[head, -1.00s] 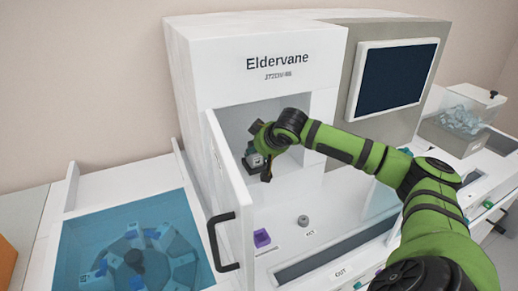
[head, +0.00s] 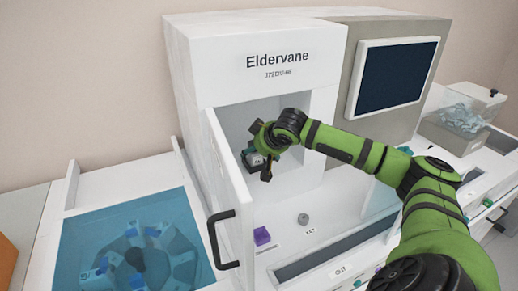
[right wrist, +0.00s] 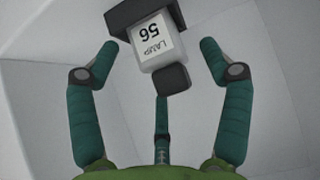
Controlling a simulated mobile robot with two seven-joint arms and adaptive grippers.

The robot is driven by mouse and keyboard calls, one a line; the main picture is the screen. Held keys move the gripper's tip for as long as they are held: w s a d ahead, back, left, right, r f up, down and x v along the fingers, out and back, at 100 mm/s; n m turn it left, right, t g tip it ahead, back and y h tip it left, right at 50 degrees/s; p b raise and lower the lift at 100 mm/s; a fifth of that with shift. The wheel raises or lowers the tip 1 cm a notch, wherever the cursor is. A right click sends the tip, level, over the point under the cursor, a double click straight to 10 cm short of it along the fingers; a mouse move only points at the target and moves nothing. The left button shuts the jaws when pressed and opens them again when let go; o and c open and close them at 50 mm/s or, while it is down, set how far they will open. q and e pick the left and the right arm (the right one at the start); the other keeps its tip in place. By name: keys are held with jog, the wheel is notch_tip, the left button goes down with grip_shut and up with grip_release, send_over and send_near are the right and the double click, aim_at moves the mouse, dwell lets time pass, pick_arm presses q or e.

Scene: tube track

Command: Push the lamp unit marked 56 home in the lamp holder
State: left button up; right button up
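The lamp unit marked 56 (right wrist: 157,42) is a pale block with a label reading LAMP 56, upside down in the right wrist view. It meets a dark block (right wrist: 125,14), perhaps the lamp holder; how deep it sits I cannot tell. My right gripper (right wrist: 158,50) is open, with its side fingers apart on either side of the unit. A dark pad lies just below the unit, near the middle finger; contact is unclear. In the head view my right gripper (head: 262,165) is inside the machine's open bay, by the small lamp unit (head: 255,159). My left gripper is not in view.
The bay door (head: 228,185) stands open left of my right gripper, its black handle (head: 222,240) toward the front. A purple block (head: 262,237) and a grey knob (head: 303,219) are on the deck below. A blue-covered carousel (head: 135,245) lies left.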

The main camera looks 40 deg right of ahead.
jog(key=v, duration=1.2)
jog(key=shift+s+f, duration=0.1)
dwell(0.7)
